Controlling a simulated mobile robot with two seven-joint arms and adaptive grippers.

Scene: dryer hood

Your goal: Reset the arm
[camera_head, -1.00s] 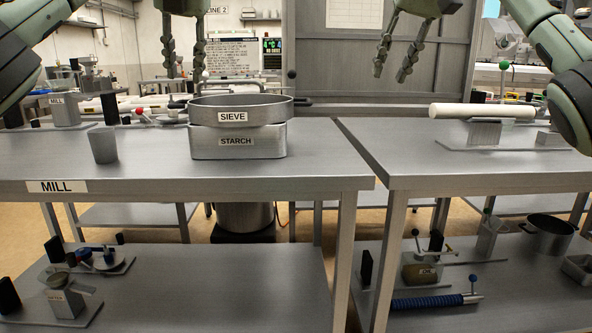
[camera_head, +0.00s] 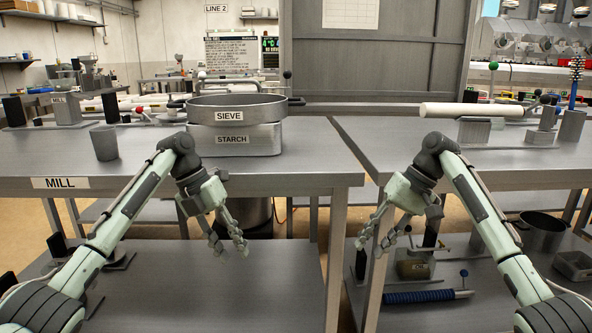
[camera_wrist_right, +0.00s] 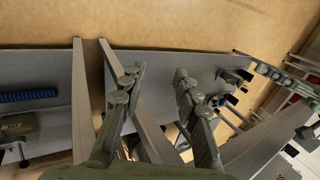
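My left gripper (camera_head: 228,244) hangs in front of the mill table's front edge, fingers pointing down and apart, with nothing between them. My right gripper (camera_head: 376,236) hangs in front of the gap between the two tables, fingers apart and empty. In the right wrist view my right gripper (camera_wrist_right: 155,85) shows two spread fingers over table edges and floor. Both arms come in from the lower corners and bend at the wrists. Neither gripper touches anything that I can see.
The sieve (camera_head: 240,106) rests on the starch container (camera_head: 236,139) on the mill table (camera_head: 130,166). A grey cup (camera_head: 104,143) stands to its left. Lower shelves hold a blue ribbed cylinder (camera_head: 420,296) and a pot (camera_head: 542,232).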

